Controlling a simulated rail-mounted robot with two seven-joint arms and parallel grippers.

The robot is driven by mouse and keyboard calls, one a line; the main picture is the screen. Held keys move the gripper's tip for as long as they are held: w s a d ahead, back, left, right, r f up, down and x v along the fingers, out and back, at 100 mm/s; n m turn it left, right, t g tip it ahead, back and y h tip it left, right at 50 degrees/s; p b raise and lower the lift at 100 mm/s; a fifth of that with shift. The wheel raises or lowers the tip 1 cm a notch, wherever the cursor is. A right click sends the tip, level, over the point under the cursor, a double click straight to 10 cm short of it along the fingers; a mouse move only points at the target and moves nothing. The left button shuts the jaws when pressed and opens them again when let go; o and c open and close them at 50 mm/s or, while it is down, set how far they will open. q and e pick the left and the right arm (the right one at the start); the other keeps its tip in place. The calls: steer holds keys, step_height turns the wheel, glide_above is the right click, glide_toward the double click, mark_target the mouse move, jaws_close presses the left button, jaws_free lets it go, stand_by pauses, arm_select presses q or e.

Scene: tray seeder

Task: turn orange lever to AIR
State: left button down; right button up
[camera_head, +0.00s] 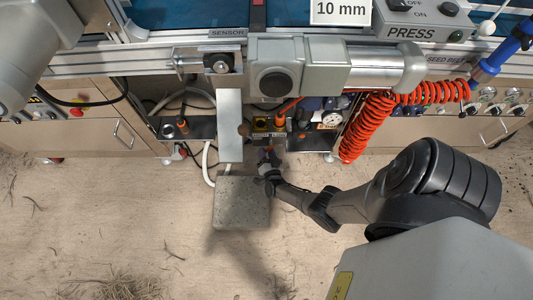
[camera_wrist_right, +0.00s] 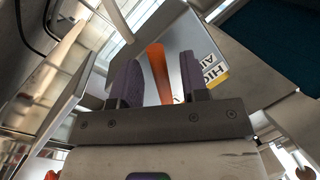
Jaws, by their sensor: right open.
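The orange lever (camera_wrist_right: 157,66) shows in the right wrist view, in front of a pale panel. A label (camera_wrist_right: 213,58) with partly readable lettering, "AIR" among it, is to the right of it. My right gripper (camera_wrist_right: 161,86) is open, with its two dark fingers on either side of the lever in the picture; I cannot tell whether they touch it. In the head view my right gripper (camera_head: 267,165) is small and dark below the machine's middle. Which orange part there is the lever is unclear. My left gripper is out of view.
A grey speckled block (camera_head: 241,203) is just beside the right gripper, to its left. A pale upright plate (camera_head: 230,125) stands above it. A coiled red hose (camera_head: 377,122) hangs to the right. The floor below is mostly open.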

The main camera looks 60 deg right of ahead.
steer(key=shift+w+d, duration=0.2)
steer(key=shift+d, duration=0.05)
jaws_close()
stand_by(0.3)
